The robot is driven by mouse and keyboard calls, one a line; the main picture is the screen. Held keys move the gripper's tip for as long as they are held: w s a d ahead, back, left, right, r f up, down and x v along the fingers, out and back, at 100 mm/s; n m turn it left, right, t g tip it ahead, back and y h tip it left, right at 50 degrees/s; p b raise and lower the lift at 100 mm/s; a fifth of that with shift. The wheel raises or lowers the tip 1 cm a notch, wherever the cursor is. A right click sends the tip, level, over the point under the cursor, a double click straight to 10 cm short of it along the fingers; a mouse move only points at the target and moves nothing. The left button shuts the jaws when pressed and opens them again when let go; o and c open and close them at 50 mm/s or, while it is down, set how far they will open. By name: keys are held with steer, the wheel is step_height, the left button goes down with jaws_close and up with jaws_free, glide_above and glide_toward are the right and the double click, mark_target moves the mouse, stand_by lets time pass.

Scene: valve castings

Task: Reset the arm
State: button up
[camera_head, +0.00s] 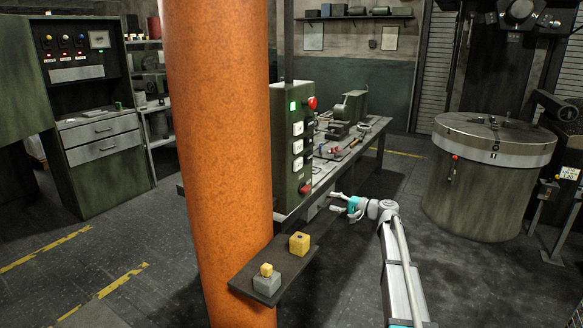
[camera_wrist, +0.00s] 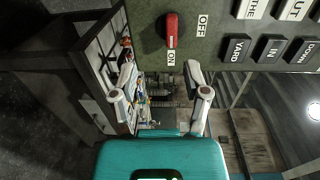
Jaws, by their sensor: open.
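My gripper (camera_head: 338,202) is at the end of my arm, right of the green control box (camera_head: 293,150) in the head view. Its two fingers are apart with nothing between them. In the wrist view my gripper (camera_wrist: 160,80) shows both fingers spread below a dark panel (camera_wrist: 215,30). A red switch handle (camera_wrist: 171,30) on that panel stands beyond the fingertips, with ON and OFF labels beside it. My fingers appear apart from the handle.
An orange column (camera_head: 217,150) stands at left. A workbench (camera_head: 375,128) lies behind; a round tank (camera_head: 490,185) stands right.

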steer(key=s+a+f+n+g+h, duration=0.25)
steer(key=s+a+f, duration=0.3)
steer(key=s, duration=0.35)
steer(key=s+a+f+n+g+h, duration=0.2)
steer(key=s+a+f+g+h, duration=0.25)
steer(key=s+f, duration=0.35)
steer(key=s+d+f+n+g+h, duration=0.15)
steer(key=s+h, duration=0.25)
steer(key=s, duration=0.5)
steer(key=s+d+f+n+g+h, duration=0.1)
steer(key=s+f+h, duration=0.2)
steer(key=s, duration=0.5)
steer(key=s+r+p, duration=0.3)
steer(key=r+p, duration=0.3)
steer(key=r, duration=0.1)
steer(key=shift+s+p, duration=0.25)
steer(key=shift+p, duration=0.05)
